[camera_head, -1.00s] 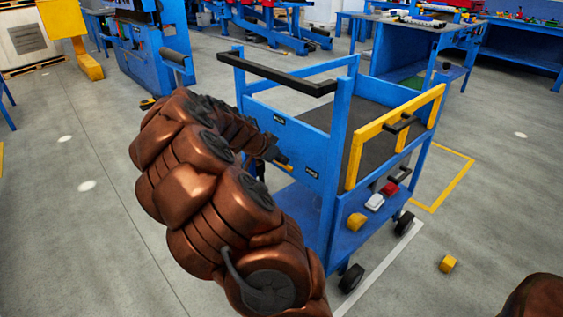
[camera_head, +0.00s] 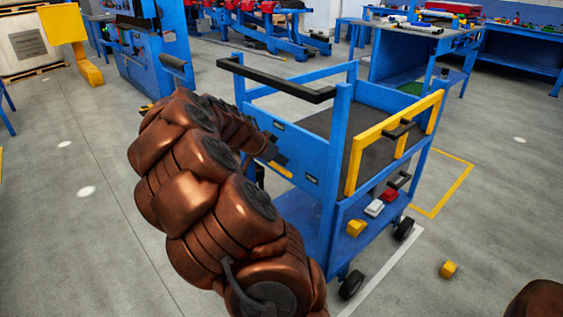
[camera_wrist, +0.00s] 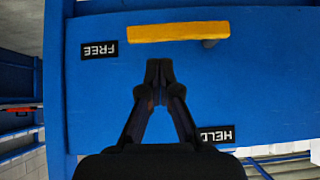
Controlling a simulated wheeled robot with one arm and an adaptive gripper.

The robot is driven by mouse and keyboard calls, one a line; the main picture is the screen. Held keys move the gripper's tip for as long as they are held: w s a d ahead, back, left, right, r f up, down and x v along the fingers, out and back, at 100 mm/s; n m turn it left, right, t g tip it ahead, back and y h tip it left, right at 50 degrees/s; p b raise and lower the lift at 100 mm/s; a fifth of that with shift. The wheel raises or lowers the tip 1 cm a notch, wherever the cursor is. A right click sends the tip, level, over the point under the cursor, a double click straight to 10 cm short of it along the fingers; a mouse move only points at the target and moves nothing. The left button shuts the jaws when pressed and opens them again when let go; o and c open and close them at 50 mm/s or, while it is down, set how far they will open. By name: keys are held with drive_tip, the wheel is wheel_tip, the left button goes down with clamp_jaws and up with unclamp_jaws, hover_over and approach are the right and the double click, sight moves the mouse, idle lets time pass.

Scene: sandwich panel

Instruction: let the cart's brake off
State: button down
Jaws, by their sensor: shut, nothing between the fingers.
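The cart (camera_head: 337,150) is blue. On its end panel is a yellow brake lever (camera_head: 281,168), which in the wrist view (camera_wrist: 178,32) lies level, its free left end close to the FREE label (camera_wrist: 100,49). The HELD label (camera_wrist: 216,134) is lower right. Both labels appear upside down there. My gripper (camera_wrist: 158,70) is shut and empty, its tips just below the lever in the picture and apart from it. In the head view my arm hides most of the gripper.
The cart has a black push handle (camera_head: 277,78), a yellow side rail (camera_head: 393,140) and small blocks on its lower shelf (camera_head: 345,238). A yellow block (camera_head: 448,269) lies on the floor to the right.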

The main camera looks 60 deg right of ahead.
drive_tip(key=d+r+p+v, duration=0.1)
drive_tip(key=v, duration=1.1)
drive_tip(key=shift+d+r, duration=0.2)
drive_tip(key=shift+r, duration=0.4)
drive_tip(key=shift+s, duration=0.1)
drive_tip(key=s+a+f+n+y, duration=0.35)
drive_tip(key=s+a+n, duration=0.35)
drive_tip(key=a, duration=0.7)
drive_tip(key=s+a+f+n+y, duration=0.2)
drive_tip(key=s+a+f+n, duration=0.35)
drive_tip(key=a, duration=0.85)
drive_tip(key=s+a+f+n+y, duration=0.25)
drive_tip(key=s+a+n, duration=0.6)
drive_tip(key=a, duration=0.55)
drive_tip(key=s+d+p+v, duration=0.1)
drive_tip(key=s+p+v, duration=0.1)
drive_tip(key=p+v, duration=1.1)
drive_tip(key=s+d+r+p+v, duration=0.1)
drive_tip(key=s+p+v, duration=0.2)
drive_tip(key=p+v, duration=0.9)
drive_tip(key=shift+w+d+r+y+p, duration=0.2)
drive_tip(key=shift+w+r+y+p, duration=0.2)
drive_tip(key=shift+r, duration=0.55)
